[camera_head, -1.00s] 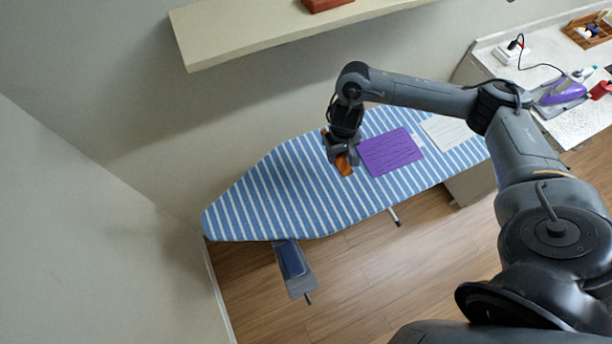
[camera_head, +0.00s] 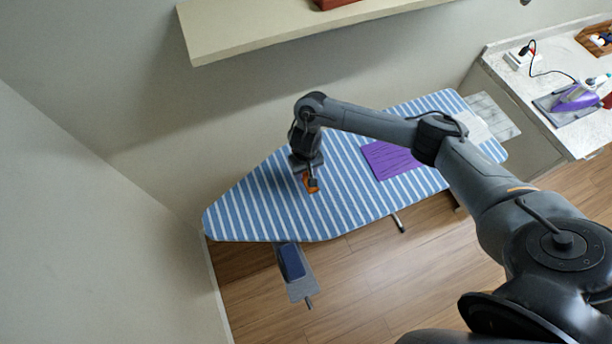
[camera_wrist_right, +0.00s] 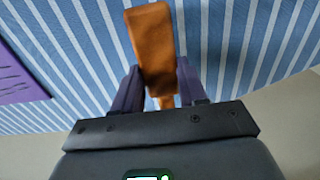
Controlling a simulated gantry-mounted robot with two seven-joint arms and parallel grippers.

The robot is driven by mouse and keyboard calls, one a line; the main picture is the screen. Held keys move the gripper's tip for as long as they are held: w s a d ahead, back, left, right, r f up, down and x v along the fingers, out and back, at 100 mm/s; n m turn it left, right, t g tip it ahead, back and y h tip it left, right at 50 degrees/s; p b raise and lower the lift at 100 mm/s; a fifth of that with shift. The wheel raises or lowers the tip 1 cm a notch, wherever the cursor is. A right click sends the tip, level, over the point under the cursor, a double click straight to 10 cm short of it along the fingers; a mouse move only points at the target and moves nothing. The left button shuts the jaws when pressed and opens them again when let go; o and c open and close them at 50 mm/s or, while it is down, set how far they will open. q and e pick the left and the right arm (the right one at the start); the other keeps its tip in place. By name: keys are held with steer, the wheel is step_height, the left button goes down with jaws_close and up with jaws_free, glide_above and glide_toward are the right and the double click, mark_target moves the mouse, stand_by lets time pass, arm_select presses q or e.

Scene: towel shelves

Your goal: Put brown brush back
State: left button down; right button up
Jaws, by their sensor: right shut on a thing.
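The brown brush (camera_head: 310,184) is held in my right gripper (camera_head: 308,176) over the blue and white striped ironing board (camera_head: 260,204). In the right wrist view the orange-brown brush (camera_wrist_right: 152,45) sits between the two fingers of the right gripper (camera_wrist_right: 160,88), pointing away from the palm. The gripper is shut on it. Whether the brush touches the board cannot be told. My left gripper is not in view.
A purple folded cloth (camera_head: 390,160) lies on the board, partly behind my right arm. A shelf (camera_head: 270,33) runs along the wall above. A counter at right holds a purple iron (camera_head: 577,97). A blue object (camera_head: 291,261) sits on a grey holder below the board.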

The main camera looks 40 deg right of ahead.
mark_target(306, 174)
step_height(306, 174, down, 3)
stand_by(0.4)
steer(key=o, duration=1)
steer(key=shift+f, duration=0.15)
